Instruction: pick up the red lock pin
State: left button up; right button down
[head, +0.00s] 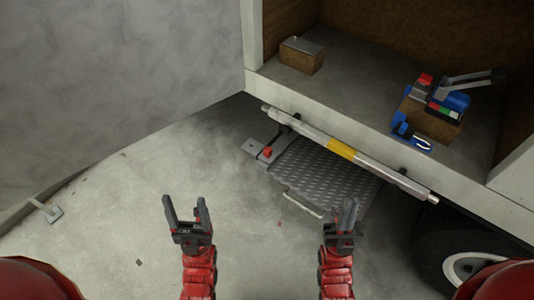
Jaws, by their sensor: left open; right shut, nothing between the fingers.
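A small red piece (267,153), which looks like the red lock pin, sits on the metal bracket at the upper left corner of the ribbed step plate, below the truck bed. My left gripper (185,208) is open and empty, in front and to the left of the red piece. My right gripper (344,213) is shut and empty, in front and to the right of it. Both grippers are apart from the pin and point forward over the floor.
The ribbed step plate (325,172) hangs under a bar (375,166) with a yellow band. The truck bed (345,85) holds a brown box (301,56) and a tool pile (446,97). A wheel (468,266) stands lower right. The floor at left is mostly clear.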

aim_at(268, 151)
jog(key=j+z, duration=0.1)
jog(key=z, duration=0.7)
jog(key=j+z, duration=0.1)
jog(key=z, duration=0.3)
jog(key=k+z, duration=0.1)
jog(key=z, duration=0.3)
jog(key=k+j, duration=0.35)
jog(key=j, duration=0.15)
jog(key=k+j+z, duration=0.1)
jog(key=k+j, duration=0.25)
jog(key=j, duration=0.15)
jog(key=i, duration=0.35)
